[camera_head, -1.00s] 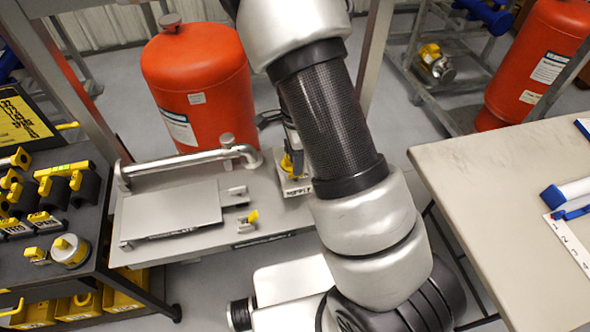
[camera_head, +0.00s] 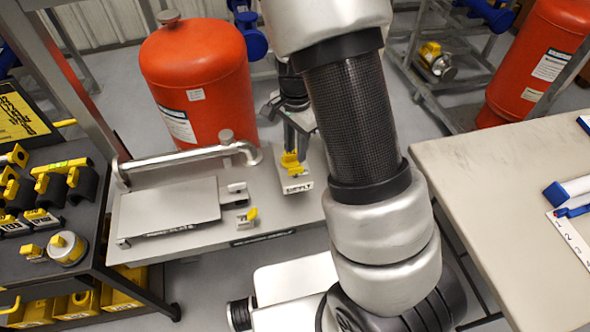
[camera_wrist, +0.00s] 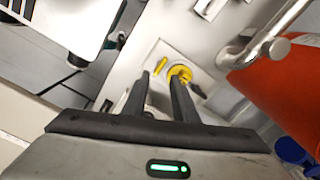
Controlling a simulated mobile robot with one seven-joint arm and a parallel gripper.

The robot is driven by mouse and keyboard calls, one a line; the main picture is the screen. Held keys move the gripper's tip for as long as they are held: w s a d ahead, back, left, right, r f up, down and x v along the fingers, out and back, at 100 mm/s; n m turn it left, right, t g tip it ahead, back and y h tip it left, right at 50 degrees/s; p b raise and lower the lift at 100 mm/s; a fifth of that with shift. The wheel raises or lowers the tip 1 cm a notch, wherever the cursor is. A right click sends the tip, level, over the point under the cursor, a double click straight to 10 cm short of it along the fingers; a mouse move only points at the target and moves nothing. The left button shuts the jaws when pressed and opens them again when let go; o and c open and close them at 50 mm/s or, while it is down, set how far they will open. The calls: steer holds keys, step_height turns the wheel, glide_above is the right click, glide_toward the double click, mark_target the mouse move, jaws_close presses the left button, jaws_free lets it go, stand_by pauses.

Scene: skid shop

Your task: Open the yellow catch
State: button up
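A small yellow catch (camera_head: 251,214) stands on a little metal plate beside the grey lid (camera_head: 172,207) of the bench in the head view. Its lever sticks up at a slant. Further right, a yellow fitting (camera_head: 291,161) sits on the plate labelled SUPPLY (camera_head: 297,186). My gripper (camera_head: 292,143) points down just above this fitting, right of and behind the catch. In the wrist view my gripper (camera_wrist: 160,78) is open, fingers apart and nothing between them. A round yellow part (camera_wrist: 181,74) and a yellow strip (camera_wrist: 160,66) lie beyond the fingertips; contact cannot be told.
A metal pipe (camera_head: 185,161) runs along the bench's back edge, before a red tank (camera_head: 197,83). A dark rack (camera_head: 75,225) with yellow-black parts stands left. A pale table (camera_head: 500,220) stands right. The bench front edge is clear.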

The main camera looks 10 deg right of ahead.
steer(key=shift+r+n, duration=0.1)
steer(key=shift+n, duration=0.8)
steer(key=n+b, duration=0.2)
steer(key=n, duration=0.1)
steer(key=shift+n, duration=0.3)
steer(key=n, duration=0.3)
steer(key=shift+r, duration=0.4)
steer(key=shift+n, duration=0.3)
steer(key=shift+n+b, duration=0.4)
steer(key=shift+n, duration=0.1)
steer(key=n, duration=0.2)
steer(key=shift+r+n, duration=0.4)
